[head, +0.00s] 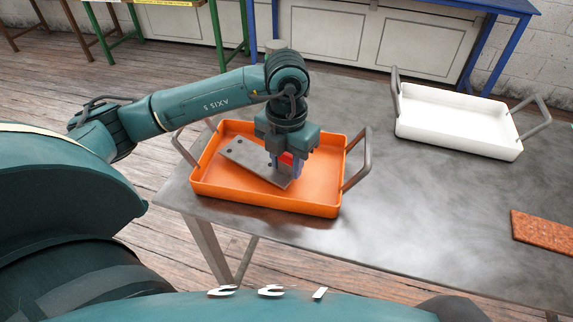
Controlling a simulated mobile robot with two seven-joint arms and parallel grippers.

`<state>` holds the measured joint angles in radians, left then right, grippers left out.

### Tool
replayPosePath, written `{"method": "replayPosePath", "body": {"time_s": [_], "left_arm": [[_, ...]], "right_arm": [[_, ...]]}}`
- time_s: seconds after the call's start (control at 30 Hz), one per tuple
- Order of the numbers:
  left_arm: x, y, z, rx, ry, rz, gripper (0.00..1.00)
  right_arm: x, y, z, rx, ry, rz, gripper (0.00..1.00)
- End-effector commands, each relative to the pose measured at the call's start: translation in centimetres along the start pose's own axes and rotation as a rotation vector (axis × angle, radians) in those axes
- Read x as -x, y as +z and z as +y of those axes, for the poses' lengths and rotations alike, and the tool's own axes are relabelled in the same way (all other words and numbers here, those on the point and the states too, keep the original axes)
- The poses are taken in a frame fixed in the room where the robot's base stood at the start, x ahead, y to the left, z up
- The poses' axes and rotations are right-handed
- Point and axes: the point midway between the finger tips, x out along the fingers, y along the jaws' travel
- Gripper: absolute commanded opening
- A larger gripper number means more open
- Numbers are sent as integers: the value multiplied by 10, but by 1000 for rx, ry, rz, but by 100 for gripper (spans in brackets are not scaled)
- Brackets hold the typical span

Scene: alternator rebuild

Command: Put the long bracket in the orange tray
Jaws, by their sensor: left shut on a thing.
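The orange tray (317,202) sits at the left end of the grey table, with a metal handle at each side. The long bracket (246,160) is a flat grey metal bar with dark holes. It lies slantwise over the inside of the tray. My left gripper (286,173) points down over the tray and is shut on the bracket near its right end. I cannot tell whether the bracket touches the tray floor. My right gripper is not in view.
A white tray (457,116) with metal handles stands at the back right of the table (400,215). A rust-brown perforated block or mat (543,231) lies at the right edge. The middle of the table is clear. Blue and green bench frames stand behind.

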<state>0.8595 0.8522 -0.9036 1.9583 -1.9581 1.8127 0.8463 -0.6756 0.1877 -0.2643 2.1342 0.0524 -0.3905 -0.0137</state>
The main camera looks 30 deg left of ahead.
Motion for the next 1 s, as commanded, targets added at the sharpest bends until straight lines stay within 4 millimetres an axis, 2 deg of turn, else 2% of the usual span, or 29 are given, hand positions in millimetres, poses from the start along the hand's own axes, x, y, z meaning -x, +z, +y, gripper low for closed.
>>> {"method": "replayPosePath", "body": {"time_s": [0.13,0.47,0.5,0.77,1.0], "left_arm": [[-14,0,0,0,0,-3,0],[-18,1,0,0,0,-5,0],[-20,0,0,-1,0,-1,36],[-19,0,0,-1,0,0,57],[-18,0,0,0,0,-1,57]], "right_arm": [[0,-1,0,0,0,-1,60],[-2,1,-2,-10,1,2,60],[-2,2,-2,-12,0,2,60],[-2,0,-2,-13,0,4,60],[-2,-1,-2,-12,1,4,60]]}}
